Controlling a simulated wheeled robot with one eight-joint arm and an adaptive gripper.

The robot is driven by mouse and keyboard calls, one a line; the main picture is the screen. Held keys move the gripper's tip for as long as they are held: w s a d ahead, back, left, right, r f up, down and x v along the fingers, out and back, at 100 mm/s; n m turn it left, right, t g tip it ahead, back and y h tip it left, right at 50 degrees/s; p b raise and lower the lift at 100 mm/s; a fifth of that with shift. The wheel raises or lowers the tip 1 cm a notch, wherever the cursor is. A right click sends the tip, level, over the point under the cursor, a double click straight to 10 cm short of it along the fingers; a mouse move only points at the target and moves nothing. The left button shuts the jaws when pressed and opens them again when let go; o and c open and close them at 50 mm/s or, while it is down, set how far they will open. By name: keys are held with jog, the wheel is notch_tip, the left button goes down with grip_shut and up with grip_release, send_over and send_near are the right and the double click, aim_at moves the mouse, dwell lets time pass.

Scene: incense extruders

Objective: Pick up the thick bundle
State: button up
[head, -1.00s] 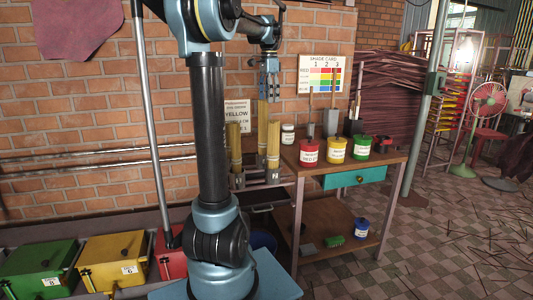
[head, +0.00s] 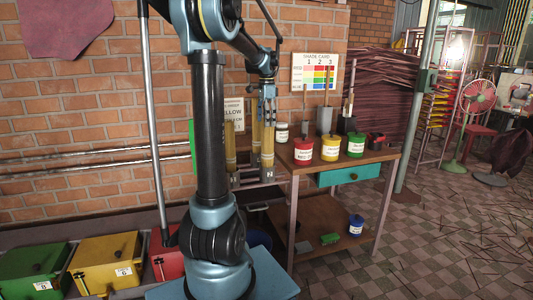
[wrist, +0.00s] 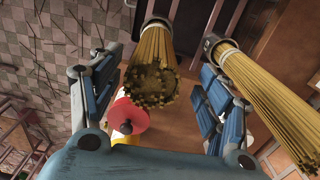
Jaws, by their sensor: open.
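One bundle (head: 268,146) is in the holder marked 2. A bundle (head: 256,130) is close beside it, and a bundle (head: 231,150) stands further left, partly behind my arm. My gripper (head: 268,98) is open, pointing down just above the right-hand bundles. In the wrist view, one bundle (wrist: 152,72) shows its top end between my open fingers (wrist: 155,88), with gaps on both sides. Another bundle (wrist: 265,112) lies outside the right finger. Which one is the thick bundle is not certain.
Red (head: 303,151), yellow (head: 330,149) and green (head: 355,145) pots stand right of the bundles on the table (head: 378,157). A small pale jar (head: 281,133) is near the bundles. A shade card (head: 315,72) is on the brick wall behind.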

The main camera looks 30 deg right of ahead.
aim_at(268, 131)
jog(key=shift+s+d+f, duration=0.1)
jog(key=shift+s+f, duration=0.1)
jog(key=shift+f, duration=1.2)
jog(key=shift+s+d+f, duration=0.1)
jog(key=shift+s+f, duration=0.05)
jog(key=shift+f, duration=1.25)
grip_shut()
